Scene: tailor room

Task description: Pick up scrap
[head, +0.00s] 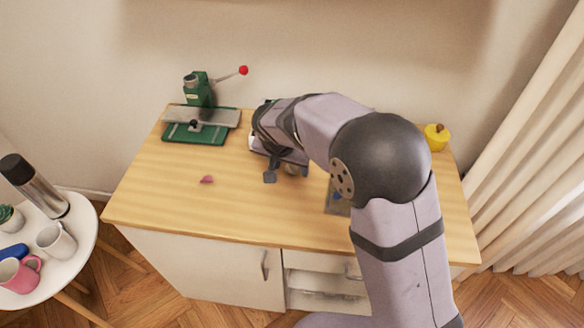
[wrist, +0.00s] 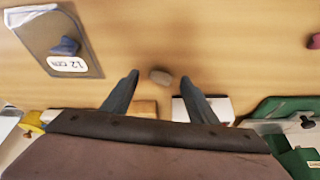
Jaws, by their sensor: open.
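My gripper (head: 285,174) is low over the middle of the wooden worktop, partly hidden by my arm in the head view. In the wrist view its two fingers (wrist: 160,76) are apart, with a small brownish-grey scrap (wrist: 161,77) on the worktop showing between their tips; nothing is held. A pink scrap (head: 207,179) lies alone left of my gripper, and shows at the right edge of the wrist view (wrist: 314,41). A blue scrap (wrist: 65,47) lies on a grey plate (wrist: 85,62) with a "12 cm" label; in the head view my arm partly covers this plate (head: 331,208).
A green press (head: 203,92) with a red-knobbed lever stands at the worktop's back left. A yellow object (head: 437,137) sits at the back right. A white block (wrist: 222,106) lies beyond the fingers. The worktop's front left is clear. A white side table (head: 75,232) holds cups and a flask.

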